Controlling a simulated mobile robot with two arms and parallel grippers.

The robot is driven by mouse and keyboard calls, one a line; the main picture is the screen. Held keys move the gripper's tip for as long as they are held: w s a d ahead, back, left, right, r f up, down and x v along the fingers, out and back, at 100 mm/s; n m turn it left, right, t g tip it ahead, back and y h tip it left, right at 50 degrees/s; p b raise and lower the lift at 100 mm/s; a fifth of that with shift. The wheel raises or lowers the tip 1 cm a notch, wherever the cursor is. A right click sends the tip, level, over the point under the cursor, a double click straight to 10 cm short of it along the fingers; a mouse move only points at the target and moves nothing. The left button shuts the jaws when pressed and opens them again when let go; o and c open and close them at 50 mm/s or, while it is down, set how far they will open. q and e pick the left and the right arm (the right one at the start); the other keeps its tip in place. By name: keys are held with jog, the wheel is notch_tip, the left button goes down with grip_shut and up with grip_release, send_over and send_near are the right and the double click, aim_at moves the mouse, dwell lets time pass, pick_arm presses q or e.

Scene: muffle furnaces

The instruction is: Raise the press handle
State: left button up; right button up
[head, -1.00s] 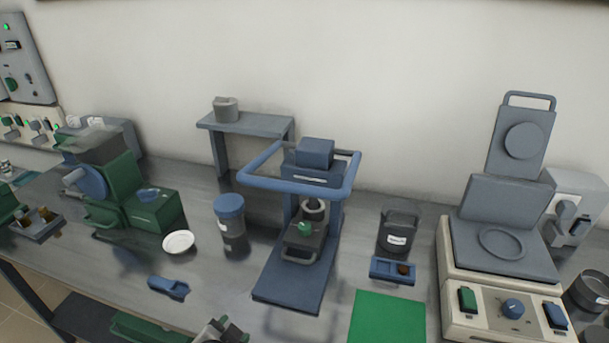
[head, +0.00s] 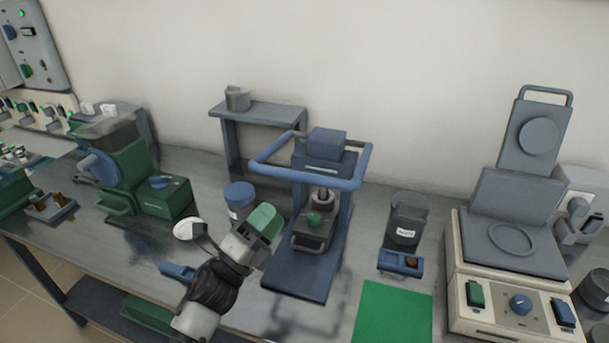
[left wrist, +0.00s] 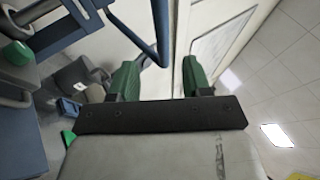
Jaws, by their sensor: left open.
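The blue press (head: 296,275) stands mid-bench, with a blue U-shaped handle (head: 312,181) reaching forward around its head, roughly level. In the left wrist view my gripper's green fingers (left wrist: 160,80) are spread. The handle's bar (left wrist: 162,30) shows beyond them, its bend lying in line with the gap. My right gripper is not in view.
A blue-lidded jar (head: 239,195) and a white dish (head: 187,229) stand close to my left arm. A grey shelf (head: 265,111) is behind. A dark labelled container (head: 406,220), a blue tray (head: 400,263) and a green mat (head: 392,313) are right of the press.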

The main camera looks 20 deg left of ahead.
aim_at(299, 181)
pick_arm(q)
jog(key=shift+m+h, duration=0.3)
jog(key=p+x, duration=0.3)
jog(key=x, duration=0.6)
jog(key=shift+w+d+r, duration=0.2)
jog(key=shift+d+r, duration=0.05)
jog(key=shift+r, duration=0.05)
jog(key=shift+w+d+r+p, duration=0.2)
jog(key=shift+w+d+p, duration=0.1)
jog(key=shift+w, duration=0.15)
grip_shut()
